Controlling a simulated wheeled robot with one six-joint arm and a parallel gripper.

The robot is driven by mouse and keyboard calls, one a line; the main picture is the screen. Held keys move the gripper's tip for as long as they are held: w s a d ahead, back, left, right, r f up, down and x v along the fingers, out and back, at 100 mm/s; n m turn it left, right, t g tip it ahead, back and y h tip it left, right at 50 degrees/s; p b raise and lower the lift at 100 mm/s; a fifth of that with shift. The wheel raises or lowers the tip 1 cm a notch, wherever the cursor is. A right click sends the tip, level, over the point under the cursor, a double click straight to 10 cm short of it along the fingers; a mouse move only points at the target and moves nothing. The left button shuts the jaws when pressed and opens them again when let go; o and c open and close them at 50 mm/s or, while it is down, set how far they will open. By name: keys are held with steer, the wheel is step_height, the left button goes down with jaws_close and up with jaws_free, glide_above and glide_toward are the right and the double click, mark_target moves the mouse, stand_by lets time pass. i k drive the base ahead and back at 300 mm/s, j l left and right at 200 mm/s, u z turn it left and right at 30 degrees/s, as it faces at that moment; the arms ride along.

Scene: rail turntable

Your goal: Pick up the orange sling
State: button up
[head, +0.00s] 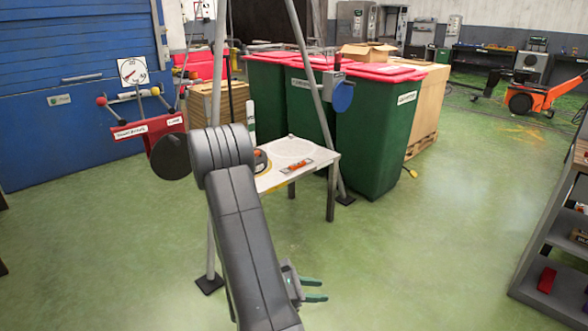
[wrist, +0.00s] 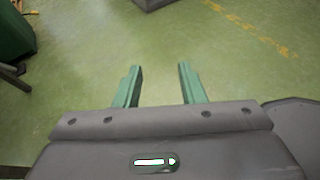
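My gripper (head: 315,290) is at the lower middle of the head view, low over the green floor. In the wrist view its two green fingers (wrist: 160,70) are apart with only floor between them. A white table (head: 325,157) stands beyond my arm. On it lie a small orange item (head: 297,166) with a pale middle and a dark round item with some orange (head: 261,161), partly hidden by my arm. I cannot tell whether either is the orange sling. The gripper is well apart from the table, on its near side.
Grey poles (head: 317,100) stand around the table, with feet on the floor. Green bins (head: 374,125) with red lids stand behind it. A grey shelf (head: 545,235) is at the right. Floor between table and shelf is clear.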

mark_target(296, 165)
steer(key=i+l+u, duration=0.25)
steer(key=i, duration=0.4)
steer(key=i+l+u, duration=0.2)
steer(key=i, duration=0.5)
steer(key=i+l+u, duration=0.25)
steer(key=i, duration=0.4)
steer(key=i+l+u, duration=0.2)
steer(key=i+l, duration=0.35)
